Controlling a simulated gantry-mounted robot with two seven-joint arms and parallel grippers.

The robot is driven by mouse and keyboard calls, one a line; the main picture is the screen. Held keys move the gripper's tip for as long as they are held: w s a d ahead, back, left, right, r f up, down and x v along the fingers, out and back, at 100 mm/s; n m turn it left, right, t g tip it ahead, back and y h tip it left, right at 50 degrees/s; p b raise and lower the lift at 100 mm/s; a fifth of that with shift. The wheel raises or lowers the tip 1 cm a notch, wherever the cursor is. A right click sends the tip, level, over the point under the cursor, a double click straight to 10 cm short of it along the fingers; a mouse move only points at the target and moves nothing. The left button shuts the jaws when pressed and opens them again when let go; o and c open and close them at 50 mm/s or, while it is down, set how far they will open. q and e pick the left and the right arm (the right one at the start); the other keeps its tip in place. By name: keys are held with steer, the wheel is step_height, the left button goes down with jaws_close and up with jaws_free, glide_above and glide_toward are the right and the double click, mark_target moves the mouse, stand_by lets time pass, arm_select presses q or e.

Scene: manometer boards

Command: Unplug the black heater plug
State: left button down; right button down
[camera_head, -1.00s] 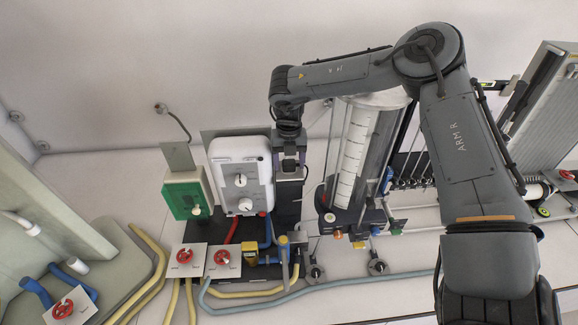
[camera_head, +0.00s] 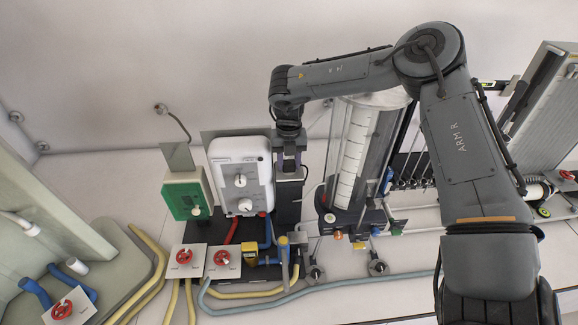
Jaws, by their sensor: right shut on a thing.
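My right arm reaches in from the right, and its gripper (camera_head: 289,168) points down at the dark upright panel beside the white unit. The gripper is shut on a small dark thing at the panel, taken to be the black heater plug. The plug itself is mostly hidden by the jaws and blends with the dark panel, so I cannot tell whether it is still seated. A thin cable (camera_head: 305,173) shows just right of the jaws. My left gripper is not in view.
A white unit with knobs (camera_head: 240,171) stands close left of the gripper, with a green box (camera_head: 184,200) farther left. A clear cylinder with a white scale (camera_head: 352,160) stands close right. Red valves (camera_head: 222,257), a yellow device (camera_head: 250,253) and hoses lie below.

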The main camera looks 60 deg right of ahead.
mark_target(289, 163)
steer(key=shift+r, duration=0.15)
steer(key=shift+r+p, duration=0.5)
steer(key=shift+r, duration=0.2)
steer(key=shift+r+p, duration=1.25)
steer(key=shift+r, duration=0.85)
steer(key=shift+a, duration=0.1)
